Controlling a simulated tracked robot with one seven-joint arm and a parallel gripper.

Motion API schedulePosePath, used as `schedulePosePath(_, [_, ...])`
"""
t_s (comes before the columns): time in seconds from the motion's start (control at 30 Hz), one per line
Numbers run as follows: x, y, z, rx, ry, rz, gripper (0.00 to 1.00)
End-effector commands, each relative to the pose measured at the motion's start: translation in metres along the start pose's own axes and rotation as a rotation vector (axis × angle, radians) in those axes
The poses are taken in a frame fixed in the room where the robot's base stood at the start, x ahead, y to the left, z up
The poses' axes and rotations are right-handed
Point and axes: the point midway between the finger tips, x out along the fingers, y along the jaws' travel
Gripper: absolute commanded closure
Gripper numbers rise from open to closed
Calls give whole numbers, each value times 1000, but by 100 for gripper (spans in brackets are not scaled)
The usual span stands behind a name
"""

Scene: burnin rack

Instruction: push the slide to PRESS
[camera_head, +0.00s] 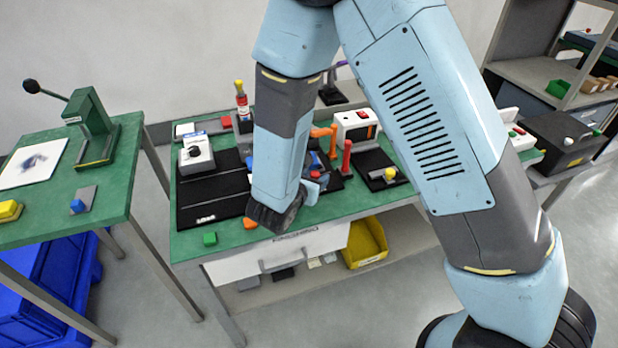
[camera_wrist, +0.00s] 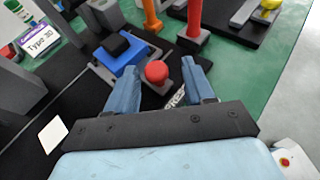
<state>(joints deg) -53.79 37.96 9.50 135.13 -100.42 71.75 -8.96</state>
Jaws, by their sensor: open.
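A red round knob (camera_wrist: 157,72) stands on a small grey block on a dark base, which looks like the slide. White lettering (camera_wrist: 175,98) on the base is partly hidden by my finger, and I cannot read it surely. My gripper (camera_wrist: 160,78) is open, with one blue finger on either side of the knob. Whether either finger touches it, I cannot tell. A blue block with a black top (camera_wrist: 121,52) sits just beyond the knob to the left. In the head view my gripper (camera_head: 317,184) is low over the green bench, and my forearm hides part of this fixture.
An orange post (camera_wrist: 152,16) and a red post (camera_wrist: 194,20) stand beyond the knob. A yellow knob (camera_head: 390,173) is on a black plate to the right.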

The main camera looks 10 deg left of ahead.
Motion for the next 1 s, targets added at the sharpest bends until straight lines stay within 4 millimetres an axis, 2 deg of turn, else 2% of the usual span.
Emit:
schedulePosePath(0.13, [-8, 1, 0, 0, 0, 2, 47])
schedulePosePath(0.27, [-26, 1, 0, 0, 0, 5, 47])
schedulePosePath(0.7, [-111, 1, -1, 0, 0, 4, 47])
schedulePosePath(0.9, [-133, 0, -2, 0, 0, 2, 47])
schedulePosePath(1.0, [-138, 0, -2, 0, 0, 2, 47])
